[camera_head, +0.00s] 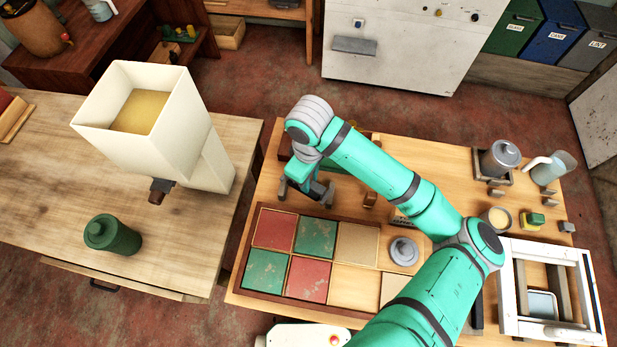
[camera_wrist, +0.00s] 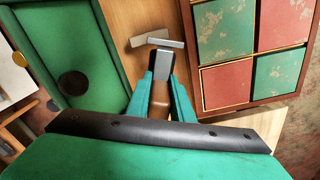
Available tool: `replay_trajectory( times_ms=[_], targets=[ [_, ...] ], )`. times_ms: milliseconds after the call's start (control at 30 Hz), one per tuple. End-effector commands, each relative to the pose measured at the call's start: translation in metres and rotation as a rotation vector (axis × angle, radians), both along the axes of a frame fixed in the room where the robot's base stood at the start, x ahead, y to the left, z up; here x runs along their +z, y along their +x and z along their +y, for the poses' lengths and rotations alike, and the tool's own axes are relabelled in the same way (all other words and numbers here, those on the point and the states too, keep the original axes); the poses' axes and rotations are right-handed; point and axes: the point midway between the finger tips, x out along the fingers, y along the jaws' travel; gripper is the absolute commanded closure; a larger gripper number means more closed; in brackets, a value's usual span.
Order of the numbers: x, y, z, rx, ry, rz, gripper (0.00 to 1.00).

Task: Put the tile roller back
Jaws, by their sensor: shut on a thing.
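My gripper (camera_head: 306,192) is low over the wooden table, just beyond the tile tray. In the wrist view, its teal fingers (camera_wrist: 163,100) are shut on a tool with a brown handle and a dark grey head, which I take for the tile roller (camera_wrist: 162,68). The handle lies between the fingers and the head points away from my wrist. Light grey bars (camera_wrist: 150,39) show at the head's far end; I cannot tell whether they belong to the roller or to a holder. The head view mostly hides the roller behind my gripper.
The dark-framed tile tray (camera_head: 248,277) holds red, green and beige tiles, close to my gripper. A grey-lidded pot (camera_head: 500,158), a clear jug (camera_head: 549,170) and a white frame (camera_head: 512,325) stand right. A second table (camera_head: 50,165) bears a cream hopper (camera_head: 185,125) and green canister (camera_head: 112,236).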

Motion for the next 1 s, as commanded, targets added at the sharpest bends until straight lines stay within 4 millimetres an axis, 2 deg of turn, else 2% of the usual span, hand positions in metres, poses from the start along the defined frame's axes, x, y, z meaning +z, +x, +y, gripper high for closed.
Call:
replay_trajectory(
  times_ms=[333,367,400,433,767,867,1000],
  targets=[
    [-0.008,0.000,0.000,-0.001,0.001,0.001,1.00],
    [-0.009,0.000,0.000,-0.001,0.001,0.001,0.75],
    [-0.008,0.000,0.000,-0.001,0.001,0.001,0.65],
    [-0.008,0.000,0.000,-0.001,0.000,0.000,0.61],
    [-0.006,0.000,0.000,0.000,-0.001,-0.001,0.61],
    [0.001,0.001,0.000,0.001,-0.002,-0.002,0.61],
    [0.023,0.000,0.001,0.001,0.001,-0.003,0.61]
  ],
)
